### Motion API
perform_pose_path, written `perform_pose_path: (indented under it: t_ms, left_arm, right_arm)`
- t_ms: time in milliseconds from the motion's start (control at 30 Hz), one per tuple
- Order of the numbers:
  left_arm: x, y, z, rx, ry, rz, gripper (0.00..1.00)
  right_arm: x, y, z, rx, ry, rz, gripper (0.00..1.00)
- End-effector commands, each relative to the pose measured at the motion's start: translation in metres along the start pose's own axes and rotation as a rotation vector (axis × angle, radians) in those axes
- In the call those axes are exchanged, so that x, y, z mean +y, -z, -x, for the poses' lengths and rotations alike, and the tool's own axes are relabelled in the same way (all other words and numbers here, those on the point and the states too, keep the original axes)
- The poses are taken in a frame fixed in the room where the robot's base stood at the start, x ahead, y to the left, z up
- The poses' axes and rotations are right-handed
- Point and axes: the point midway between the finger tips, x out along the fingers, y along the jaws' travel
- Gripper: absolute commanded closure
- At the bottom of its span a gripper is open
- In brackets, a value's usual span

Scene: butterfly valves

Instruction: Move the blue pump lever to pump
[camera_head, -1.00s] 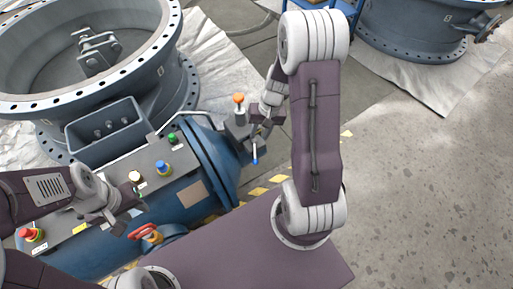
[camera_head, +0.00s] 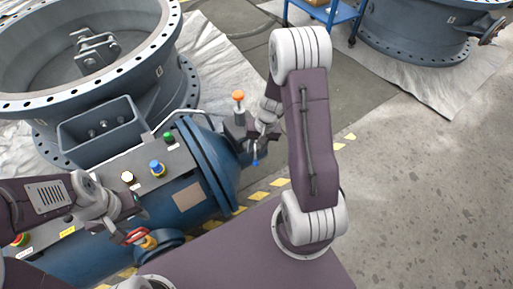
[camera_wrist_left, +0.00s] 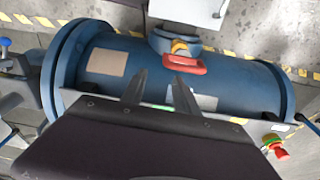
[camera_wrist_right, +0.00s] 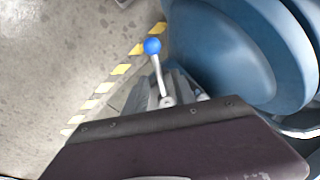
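The blue pump lever is a thin metal rod with a blue ball tip (camera_wrist_right: 152,46). In the right wrist view it runs up and slightly left from a round pivot, and its blue tip also shows in the head view (camera_head: 255,163). My right gripper (camera_wrist_right: 160,85) is at the lever, with grey finger parts beside the rod and the blue ball beyond them. Its fingers are partly hidden, so I cannot tell whether they grip the rod. My left gripper (camera_wrist_left: 157,78) is open and empty above the blue cylinder (camera_wrist_left: 215,68), near a red handle (camera_wrist_left: 185,63).
An orange-tipped lever (camera_head: 238,96) stands near my right gripper. Green (camera_head: 168,137) and blue (camera_head: 156,167) buttons sit on the cylinder's panel. A large flanged valve (camera_head: 85,95) stands at the back left. Open floor (camera_head: 430,190) lies at the right.

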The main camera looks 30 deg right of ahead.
Motion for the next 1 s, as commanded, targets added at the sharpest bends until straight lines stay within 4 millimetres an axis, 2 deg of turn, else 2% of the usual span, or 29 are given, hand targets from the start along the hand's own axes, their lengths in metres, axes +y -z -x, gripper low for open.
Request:
perform_pose_path:
  t_ms: [33, 133, 167, 1000]
  left_arm:
    - [0.0, 0.0, 0.0002, 0.0, 0.0, 0.0, 0.64]
    - [0.0, 0.0001, 0.0002, 0.0, 0.0, 0.0, 0.64]
    - [0.0, 0.0001, 0.0002, 0.0, 0.0, 0.0, 0.64]
    - [0.0, 0.0, 0.0002, 0.0, 0.0, 0.0, 0.64]
  right_arm:
    - [0.0, 0.0, 0.0003, 0.0, 0.0, 0.0, 0.68]
    - [0.0, -0.0001, 0.0003, 0.0, 0.0, 0.0, 0.96]
    - [0.0, -0.0001, 0.0003, 0.0, 0.0, 0.0, 1.0]
    - [0.0001, -0.0003, 0.0003, -0.001, 0.0, 0.0, 1.0]
